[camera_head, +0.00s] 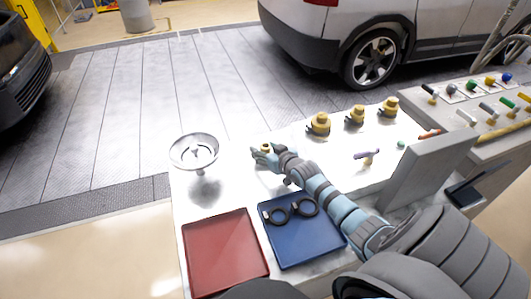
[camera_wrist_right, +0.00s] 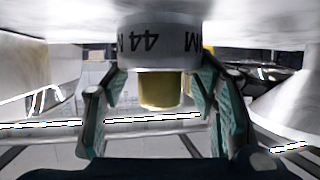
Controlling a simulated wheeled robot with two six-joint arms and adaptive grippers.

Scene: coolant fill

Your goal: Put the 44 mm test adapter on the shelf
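The 44 mm test adapter (camera_wrist_right: 160,42) has a pale grey band with "44" printed on it, upside down in the right wrist view, and a yellow stem. My right gripper (camera_wrist_right: 160,80) has one finger on each side; the tips meet the edges of the grey band and appear shut on it. In the head view, the adapter's yellow top (camera_head: 266,148) shows in my right gripper (camera_head: 264,153), low over the white table. Whether its base touches the table is unclear. My left gripper is out of view. I cannot make out which piece is the shelf.
More yellow-topped adapters (camera_head: 318,124) stand behind, to the right. A funnel-like dish (camera_head: 195,152) stands at left. A red tray (camera_head: 222,252) and a blue tray (camera_head: 300,240) with black rings lie in front. A grey upright block (camera_head: 432,172) stands at right, near a purple-handled item (camera_head: 367,155).

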